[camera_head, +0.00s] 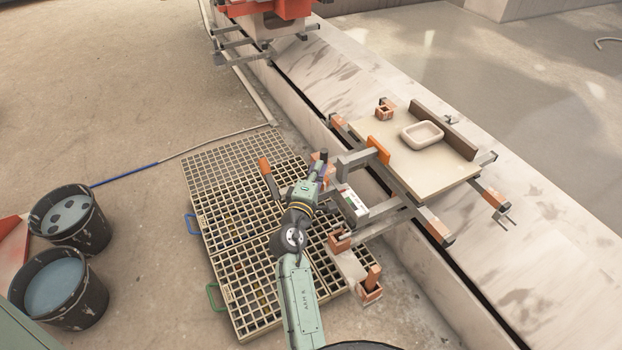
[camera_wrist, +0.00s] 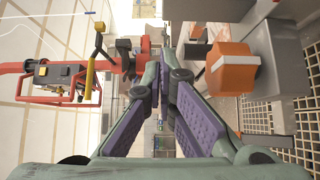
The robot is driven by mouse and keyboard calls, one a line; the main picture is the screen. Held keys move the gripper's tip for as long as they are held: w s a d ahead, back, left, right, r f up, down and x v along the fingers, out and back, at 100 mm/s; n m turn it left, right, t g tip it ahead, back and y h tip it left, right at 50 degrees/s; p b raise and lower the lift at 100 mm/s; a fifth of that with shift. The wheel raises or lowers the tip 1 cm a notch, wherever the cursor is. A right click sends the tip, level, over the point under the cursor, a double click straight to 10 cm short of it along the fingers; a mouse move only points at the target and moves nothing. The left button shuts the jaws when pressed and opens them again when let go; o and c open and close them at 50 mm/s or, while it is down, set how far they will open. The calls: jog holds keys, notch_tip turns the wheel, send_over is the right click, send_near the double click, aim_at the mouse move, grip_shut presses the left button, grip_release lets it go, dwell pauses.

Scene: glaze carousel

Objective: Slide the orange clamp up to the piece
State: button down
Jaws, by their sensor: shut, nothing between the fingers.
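The piece looks like a pale rectangular basin (camera_head: 422,134) lying on a square cream board (camera_head: 440,178). What looks like the orange clamp (camera_head: 378,150) is an upright orange plate on the end of a grey bar (camera_head: 354,159) at the board's near left edge. A stretch of bare board lies between it and the basin. My gripper (camera_head: 324,157) is left of the clamp, apart from it, shut and empty. In the wrist view its purple-padded fingers (camera_wrist: 162,72) meet at the tips. An orange block (camera_wrist: 230,68) stands right of them; I cannot tell which part it is.
A dark backstop (camera_head: 443,130) stands behind the basin. Orange-tipped arms (camera_head: 434,228) stick out around the board. Floor grating (camera_head: 240,200) lies below my arm. Two buckets (camera_head: 70,218) stand at left.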

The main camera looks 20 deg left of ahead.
aim_at(363, 154)
jog(key=shift+w+d+p, duration=0.35)
jog(key=shift+w+d, duration=0.8)
jog(key=shift+w, duration=0.1)
jog(key=w+d+p, duration=0.1)
jog(key=w+d, duration=0.1)
jog(key=w, duration=0.1)
jog(key=w+d, duration=0.2)
jog(key=w, duration=0.1)
jog(key=w+d+p, duration=0.1)
jog(key=w+d, duration=0.2)
jog(key=shift+p, duration=0.35)
jog(key=shift+s, duration=0.1)
